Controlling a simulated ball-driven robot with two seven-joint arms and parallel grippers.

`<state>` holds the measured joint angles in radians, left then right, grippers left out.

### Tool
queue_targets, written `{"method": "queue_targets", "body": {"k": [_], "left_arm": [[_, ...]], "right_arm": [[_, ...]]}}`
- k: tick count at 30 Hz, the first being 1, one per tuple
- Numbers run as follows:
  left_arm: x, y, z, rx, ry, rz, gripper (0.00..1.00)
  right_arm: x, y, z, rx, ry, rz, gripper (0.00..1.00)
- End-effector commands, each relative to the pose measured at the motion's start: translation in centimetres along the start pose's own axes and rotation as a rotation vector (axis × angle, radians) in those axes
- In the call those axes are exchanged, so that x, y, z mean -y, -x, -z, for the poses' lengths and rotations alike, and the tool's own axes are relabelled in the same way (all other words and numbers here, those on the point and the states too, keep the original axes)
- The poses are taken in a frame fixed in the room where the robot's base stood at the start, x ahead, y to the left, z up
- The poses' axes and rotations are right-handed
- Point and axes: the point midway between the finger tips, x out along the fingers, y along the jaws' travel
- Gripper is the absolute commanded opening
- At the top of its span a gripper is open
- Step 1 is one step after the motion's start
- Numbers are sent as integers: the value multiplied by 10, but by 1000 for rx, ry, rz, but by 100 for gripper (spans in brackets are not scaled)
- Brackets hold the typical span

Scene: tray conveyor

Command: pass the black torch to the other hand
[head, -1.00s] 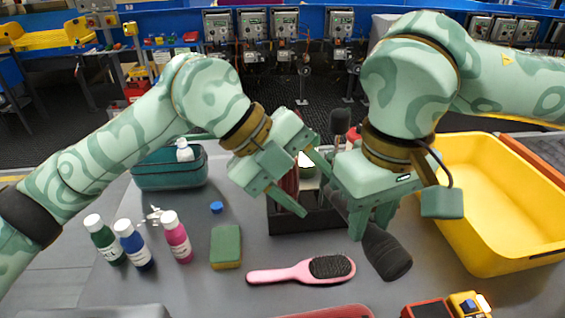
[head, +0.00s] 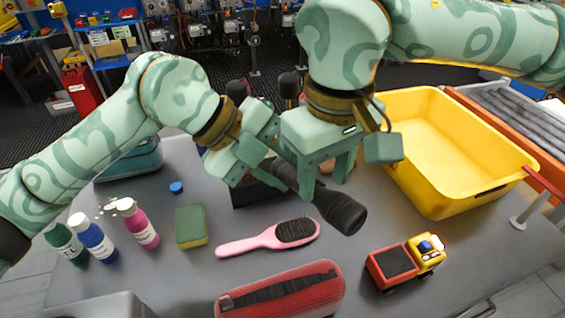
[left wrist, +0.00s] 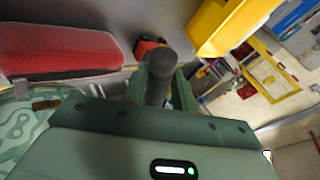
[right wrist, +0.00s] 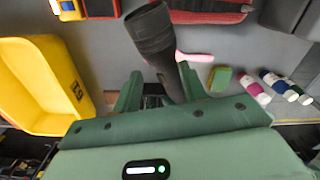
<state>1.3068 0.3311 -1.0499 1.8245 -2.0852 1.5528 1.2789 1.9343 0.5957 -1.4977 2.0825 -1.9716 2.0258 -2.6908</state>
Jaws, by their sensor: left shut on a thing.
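The black torch (head: 341,211) is held above the table, tilted, its wide head toward the lower right in the head view. My left gripper (head: 262,165) is shut on its handle end. In the left wrist view the torch (left wrist: 160,72) stands between the left fingers (left wrist: 160,92). My right gripper (head: 325,172) is at the middle of the torch, fingers pointing down. In the right wrist view the right fingers (right wrist: 160,88) are apart with the torch (right wrist: 152,38) running between them, nearer one finger; contact is unclear.
A pink hairbrush (head: 270,238), sponge (head: 190,227), red case (head: 281,292) and toy truck (head: 404,263) lie below. A yellow bin (head: 440,155) stands right. A dark holder (head: 252,194) is behind the grippers.

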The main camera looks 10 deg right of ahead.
Motion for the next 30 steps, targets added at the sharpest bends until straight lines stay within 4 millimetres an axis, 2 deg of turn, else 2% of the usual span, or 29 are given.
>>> {"method": "queue_targets", "body": {"k": [9, 13, 24, 30], "left_arm": [[1, 0, 1, 0, -5, 4, 0], [2, 1, 1, 0, -6, 5, 0], [2, 1, 1, 1, -7, 7, 0], [3, 1, 1, 1, -7, 7, 0]], "right_arm": [[1, 0, 0, 1, 4, 1, 53], [1, 10, 0, -2, 4, 0, 53], [0, 91, 1, -4, 1, 0, 53], [0, 116, 1, 0, 0, 7, 53]]}}
